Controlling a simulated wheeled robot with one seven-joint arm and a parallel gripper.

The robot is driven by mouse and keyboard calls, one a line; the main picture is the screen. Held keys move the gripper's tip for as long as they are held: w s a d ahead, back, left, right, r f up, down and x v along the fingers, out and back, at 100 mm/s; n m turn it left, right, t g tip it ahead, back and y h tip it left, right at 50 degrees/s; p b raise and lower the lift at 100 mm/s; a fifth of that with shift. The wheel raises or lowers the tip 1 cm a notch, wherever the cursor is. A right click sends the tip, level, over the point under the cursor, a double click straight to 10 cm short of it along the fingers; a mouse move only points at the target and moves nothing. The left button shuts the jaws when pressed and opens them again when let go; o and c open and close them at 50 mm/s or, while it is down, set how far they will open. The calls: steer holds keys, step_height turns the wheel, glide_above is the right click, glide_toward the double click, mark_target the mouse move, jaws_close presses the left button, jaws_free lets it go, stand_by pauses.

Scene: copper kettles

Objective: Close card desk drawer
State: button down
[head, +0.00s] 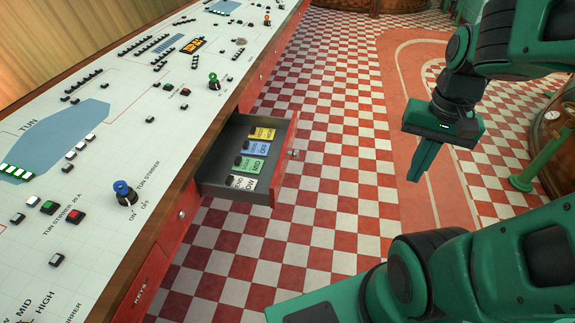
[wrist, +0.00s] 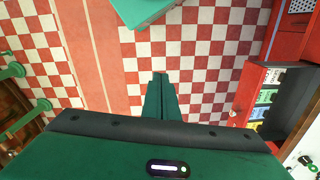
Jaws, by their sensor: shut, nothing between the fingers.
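The card desk drawer (head: 285,176) stands pulled out of the red front of the long desk in the head view. It holds colored cards (head: 253,160) in yellow, blue, green and white, with lettering. A small round knob (head: 294,154) sits on its front. The drawer also shows at the right of the wrist view (wrist: 243,98). My gripper (head: 415,178) hangs over the open floor, pointing down, to the right of the drawer and apart from it. Its fingers are shut together with nothing between them, as the wrist view also shows (wrist: 161,78).
The desk top (head: 75,120) carries several switches, buttons and a blue tun shape. The checkered floor (head: 335,130) between drawer and gripper is clear. A green post (head: 522,182) and a round copper-colored vessel stand at the far right.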

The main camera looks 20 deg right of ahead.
steer(key=w+a+f+m+t+y, duration=0.1)
steer(key=w+a+f+m, duration=0.35)
steer(key=w, duration=0.35)
steer(key=w+a+f+m+y, duration=0.1)
steer(key=w+a+f+m, duration=0.2)
steer(key=w+m, duration=0.4)
steer(key=w+a+f+m+t+y, duration=0.1)
steer(key=w+a+f+m, duration=0.3)
steer(key=w, duration=0.5)
steer(key=w+a+f, duration=0.3)
steer(key=a+f, duration=0.3)
steer(key=f, duration=0.3)
steer(key=shift+w+a+f+y, duration=0.2)
steer(key=shift+w+a+y, duration=0.1)
steer(key=shift+w, duration=0.1)
steer(key=shift+w+m, duration=0.1)
steer(key=shift+m, duration=0.15)
